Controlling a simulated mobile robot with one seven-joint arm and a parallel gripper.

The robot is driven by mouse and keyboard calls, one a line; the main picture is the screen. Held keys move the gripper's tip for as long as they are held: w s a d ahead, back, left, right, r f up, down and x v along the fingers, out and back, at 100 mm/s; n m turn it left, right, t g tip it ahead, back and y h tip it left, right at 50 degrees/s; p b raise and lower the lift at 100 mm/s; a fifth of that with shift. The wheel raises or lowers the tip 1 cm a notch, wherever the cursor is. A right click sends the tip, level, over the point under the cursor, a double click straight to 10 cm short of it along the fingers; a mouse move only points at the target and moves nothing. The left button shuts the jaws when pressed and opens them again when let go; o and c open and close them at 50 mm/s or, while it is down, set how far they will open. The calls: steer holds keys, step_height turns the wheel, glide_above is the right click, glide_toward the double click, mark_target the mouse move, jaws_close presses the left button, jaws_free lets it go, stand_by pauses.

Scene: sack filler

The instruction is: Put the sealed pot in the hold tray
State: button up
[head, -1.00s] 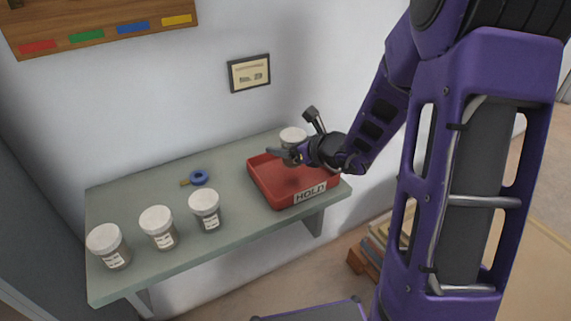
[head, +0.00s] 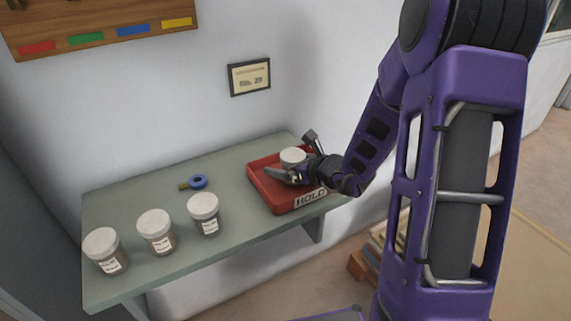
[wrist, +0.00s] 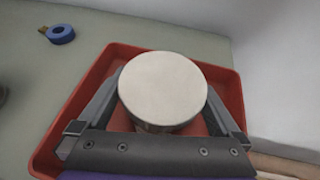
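A pot with a white lid (head: 293,156) is at the red hold tray (head: 274,207), inside its walls as seen from above. My gripper (head: 285,174) is at the pot, low over the tray. In the wrist view the round white lid (wrist: 163,88) sits between my two fingers (wrist: 162,100), which lie close along both sides and appear shut on the pot. The lid hides the fingertips and most of the pot's body. The tray (wrist: 56,140) surrounds the pot. I cannot tell whether the pot's base touches the tray floor.
Three more white-lidded pots stand at the bench's left front: left (head: 105,250), middle (head: 157,231), right (head: 205,214). A blue tape roll (head: 197,182) lies behind them. The wall is close behind the tray. The bench middle (head: 235,180) is clear.

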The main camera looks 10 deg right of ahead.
steer(key=shift+s+d+r, duration=0.15)
steer(key=shift+s+r, duration=0.05)
steer(key=shift+r, duration=0.15)
steer(key=p+v, duration=0.1)
steer(key=v, duration=1)
steer(key=shift+s+d+p, duration=0.1)
steer(key=shift+s+p, duration=0.1)
steer(key=shift+p, duration=0.2)
